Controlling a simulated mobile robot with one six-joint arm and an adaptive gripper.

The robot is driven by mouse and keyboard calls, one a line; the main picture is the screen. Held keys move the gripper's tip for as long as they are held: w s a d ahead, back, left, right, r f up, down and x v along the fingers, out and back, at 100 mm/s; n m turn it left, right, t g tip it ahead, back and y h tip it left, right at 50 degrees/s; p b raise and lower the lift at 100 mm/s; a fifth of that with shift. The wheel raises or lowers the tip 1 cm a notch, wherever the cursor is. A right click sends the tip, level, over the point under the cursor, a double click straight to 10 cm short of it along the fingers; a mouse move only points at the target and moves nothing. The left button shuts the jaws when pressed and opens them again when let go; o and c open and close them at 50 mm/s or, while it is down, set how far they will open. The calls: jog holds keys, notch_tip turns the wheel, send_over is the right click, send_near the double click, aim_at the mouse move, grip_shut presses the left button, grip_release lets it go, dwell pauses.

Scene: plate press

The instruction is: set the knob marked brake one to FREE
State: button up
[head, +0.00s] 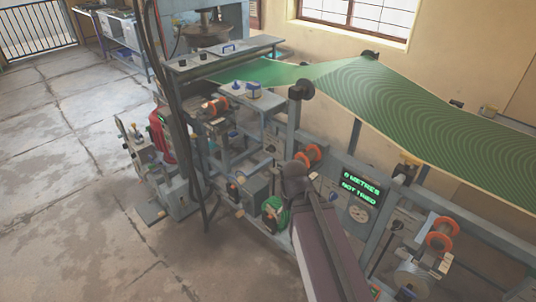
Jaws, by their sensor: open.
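No knob in the head view can be read as brake one, and its setting cannot be told. The long machine frame (480,236) carries small fittings too small to identify. A black display (361,191) on it reads "0 METRES" and "NOT TRIED" in green letters. A pale round dial (358,214) sits just below the display. My arm rises from the bottom centre in front of the machine and hides part of it. My gripper cannot be made out.
A green patterned web (400,95) runs from the press on the left to the right edge. Orange-ringed rollers (442,233) stick out from the frame. A dark cable (178,100) hangs at the left. A red machine part (160,135) stands low left. Bare concrete floor (60,190) lies left.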

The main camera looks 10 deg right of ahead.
jog(key=w+d+f+b, duration=0.1)
jog(key=w+f+b, duration=0.2)
jog(key=f+b, duration=1.65)
jog(key=m+t+h+b, duration=0.7)
jog(key=m+t+h, duration=0.4)
jog(key=h, duration=0.4)
send_near(269, 149)
jog(key=v, duration=0.3)
jog(key=shift+s+a+r, duration=0.15)
jog(key=shift+s+a, duration=0.1)
jog(key=shift+a, duration=0.05)
jog(key=x, duration=1.3)
jog(key=shift+w+d+f, duration=0.2)
jog(key=shift+d+f, duration=0.15)
jog(key=shift+f, duration=0.05)
